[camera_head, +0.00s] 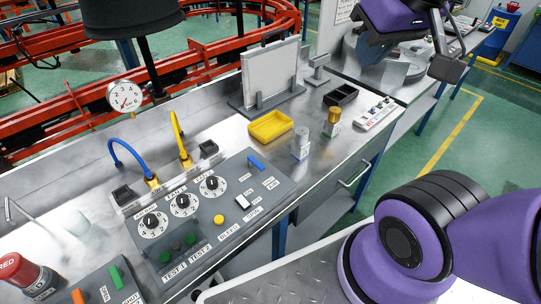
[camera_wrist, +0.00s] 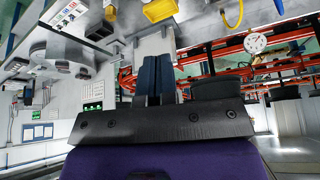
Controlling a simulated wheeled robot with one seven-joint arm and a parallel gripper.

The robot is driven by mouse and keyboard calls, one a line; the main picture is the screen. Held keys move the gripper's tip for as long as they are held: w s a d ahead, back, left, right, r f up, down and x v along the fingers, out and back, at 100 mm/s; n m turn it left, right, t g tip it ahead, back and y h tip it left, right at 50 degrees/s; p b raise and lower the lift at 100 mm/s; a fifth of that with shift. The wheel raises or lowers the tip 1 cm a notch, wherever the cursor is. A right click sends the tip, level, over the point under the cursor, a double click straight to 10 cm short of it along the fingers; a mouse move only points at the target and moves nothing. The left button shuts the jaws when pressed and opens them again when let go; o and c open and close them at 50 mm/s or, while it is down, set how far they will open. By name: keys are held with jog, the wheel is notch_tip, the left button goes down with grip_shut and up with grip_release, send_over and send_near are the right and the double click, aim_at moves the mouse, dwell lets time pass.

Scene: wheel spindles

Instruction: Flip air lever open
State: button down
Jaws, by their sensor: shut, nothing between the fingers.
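The grey control panel (camera_head: 215,215) lies on the metal workbench in the head view. A small blue lever (camera_head: 256,163) sits at its far right end, close to small labels that seem to include AIR; I take it as the air lever. Its exact angle is too small to judge. My gripper (camera_wrist: 156,60) shows in the wrist view with its two dark blue fingers together, shut and empty. My arm reaches up at the right of the head view, well away from the panel. The lever cannot be made out in the wrist view.
The panel also carries several dials, a white switch (camera_head: 242,202) and a yellow knob (camera_head: 218,219). Blue and yellow hoses rise behind it, near a pressure gauge (camera_head: 124,96). A yellow tray (camera_head: 270,126) and small cylinders stand beyond the lever. A black hanging part (camera_head: 130,15) overhangs the bench.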

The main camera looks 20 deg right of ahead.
jog(key=w+a+f+m+g+y, duration=0.2)
jog(key=w+f+m+g+y, duration=0.4)
jog(key=w+f, duration=0.95)
jog(key=m+g+y, duration=0.2)
jog(key=m+y, duration=0.1)
jog(key=m, duration=0.5)
send_near(256, 166)
jog(key=d+r, duration=0.1)
jog(key=d, duration=0.3)
jog(key=shift+w+r, duration=0.25)
jog(key=shift+w, duration=0.05)
jog(key=x, duration=1)
jog(key=shift+d+f, duration=0.15)
jog(key=shift+d, duration=0.05)
